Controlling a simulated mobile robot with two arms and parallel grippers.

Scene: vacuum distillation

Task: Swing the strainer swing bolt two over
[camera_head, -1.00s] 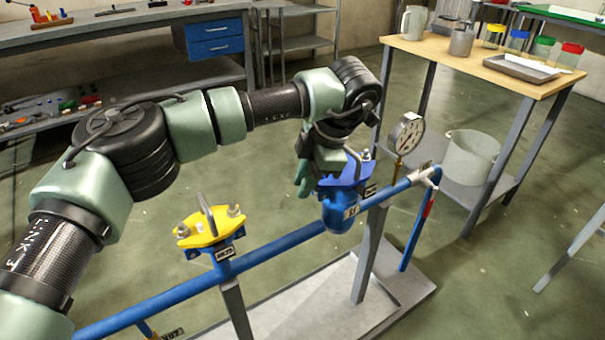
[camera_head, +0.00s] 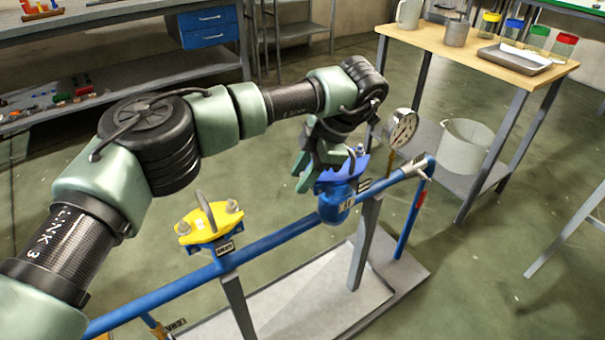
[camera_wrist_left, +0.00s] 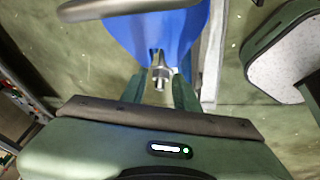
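A blue strainer (camera_head: 334,203) with a blue cover sits on the blue pipe right of centre in the head view. Its cover (camera_wrist_left: 160,30) fills the top middle of the left wrist view, with a grey handle bar across it. A metal swing bolt with a nut (camera_wrist_left: 160,75) stands at the cover's near edge. Another bolt (camera_head: 360,150) shows at the cover's right end. My left gripper (camera_head: 318,172) is at the strainer's left side. In the left wrist view its two green fingers (camera_wrist_left: 160,92) are apart, with gaps either side of the bolt. My right gripper is out of view.
A second strainer with a yellow cover (camera_head: 208,222) and a handle stands left on the same blue pipe (camera_head: 275,239). A pressure gauge (camera_head: 403,127) rises just right of the blue strainer. A wooden-topped table (camera_head: 470,50) with jars and a tray stands behind right.

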